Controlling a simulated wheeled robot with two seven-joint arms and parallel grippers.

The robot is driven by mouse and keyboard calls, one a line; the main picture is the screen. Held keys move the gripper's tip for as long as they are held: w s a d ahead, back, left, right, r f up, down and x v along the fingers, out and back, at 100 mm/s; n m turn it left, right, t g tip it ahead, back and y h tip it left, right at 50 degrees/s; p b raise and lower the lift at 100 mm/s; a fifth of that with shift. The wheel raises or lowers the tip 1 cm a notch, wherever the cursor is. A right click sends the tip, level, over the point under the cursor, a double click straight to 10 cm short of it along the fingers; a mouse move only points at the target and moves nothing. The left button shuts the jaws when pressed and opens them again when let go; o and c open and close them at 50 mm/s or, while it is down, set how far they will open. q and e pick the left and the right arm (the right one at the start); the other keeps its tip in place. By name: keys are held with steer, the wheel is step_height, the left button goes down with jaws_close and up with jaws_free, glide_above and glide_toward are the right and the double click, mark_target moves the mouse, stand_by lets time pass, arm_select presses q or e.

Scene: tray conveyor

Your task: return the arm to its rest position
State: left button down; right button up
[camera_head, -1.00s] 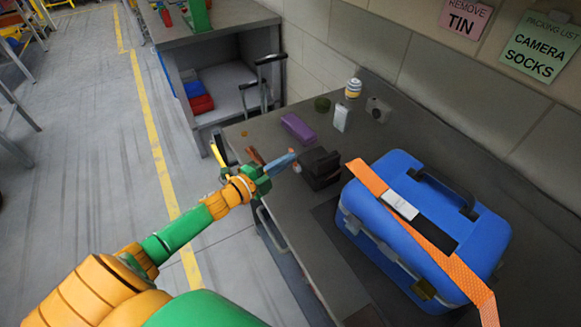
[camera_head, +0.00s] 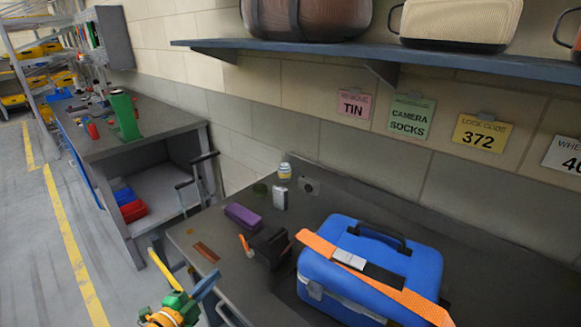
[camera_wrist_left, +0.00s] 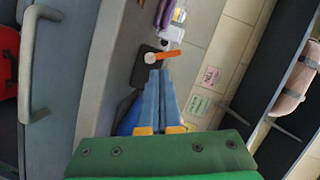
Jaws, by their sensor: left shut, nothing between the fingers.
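My left gripper (camera_head: 211,277) is at the bottom left of the head view, beside the near left edge of the grey bench (camera_head: 235,291). Its blue fingers are shut together with nothing between them. In the left wrist view the shut fingers (camera_wrist_left: 158,74) stretch forward from the green palm, and the bench and wall lie beyond. Only the end of the left arm shows in the head view. My right gripper is in neither view.
A blue case (camera_head: 340,292) with an orange strap sits on the bench. Left of it are a black holder (camera_head: 268,247), a purple block (camera_head: 242,216), a brown piece (camera_head: 206,252) and a striped jar (camera_head: 285,171). A shelf (camera_head: 330,53) with bags hangs above.

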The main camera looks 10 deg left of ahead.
arm_select(q)
steer(key=s+f+n+g+y, duration=0.2)
steer(key=s+f+n+g, duration=0.15)
steer(key=s+f, duration=0.55)
steer(key=s+f+n+g+y, duration=0.25)
steer(key=s+f+n, duration=0.25)
steer(key=f, duration=0.7)
steer(key=s+d+f+n+g, duration=0.1)
steer(key=s+d+f+g, duration=0.2)
steer(key=s, duration=0.5)
steer(key=s+d+f+n+g, duration=0.2)
steer(key=s+d+f+g, duration=0.1)
steer(key=s, duration=0.5)
steer(key=s+d+f+n+g, duration=0.2)
steer(key=s+f, duration=0.3)
steer(key=s, duration=0.4)
steer(key=shift+d+f+g, duration=0.3)
steer(key=shift+d+g, duration=0.1)
steer(key=shift+d, duration=0.05)
steer(key=shift+h, duration=0.25)
